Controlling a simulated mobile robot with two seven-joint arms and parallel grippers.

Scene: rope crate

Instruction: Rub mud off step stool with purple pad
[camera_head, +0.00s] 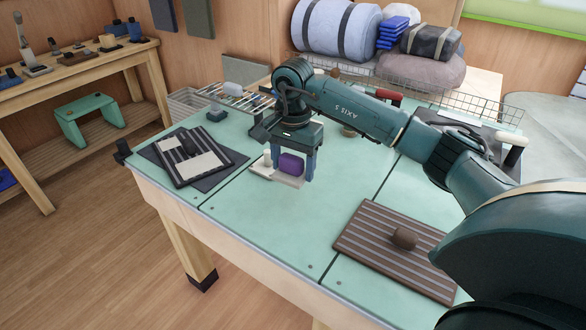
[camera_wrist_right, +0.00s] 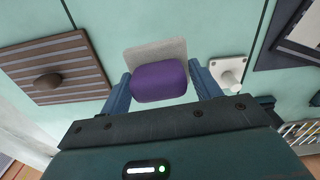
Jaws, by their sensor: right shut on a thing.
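The purple pad (camera_head: 291,164) is between the fingers of my right gripper (camera_head: 291,165), which is shut on it above the green worktable. In the right wrist view the pad (camera_wrist_right: 160,82) sits between the two blue-grey fingertips of the gripper (camera_wrist_right: 162,88). A pale square (camera_wrist_right: 155,52) shows just behind the pad; I cannot tell whether they touch. A green step stool (camera_head: 85,108) stands on the lower shelf of the wooden bench at the left, far from the gripper. Any mud on it is too small to tell. My left gripper is not in view.
A brown striped board (camera_head: 370,250) with a brown knob lies at the table's front right. A dark mat (camera_head: 232,154) with striped and pale boards lies at the left. A white plate with a peg (camera_wrist_right: 228,72) is close to the gripper. The table's front middle is clear.

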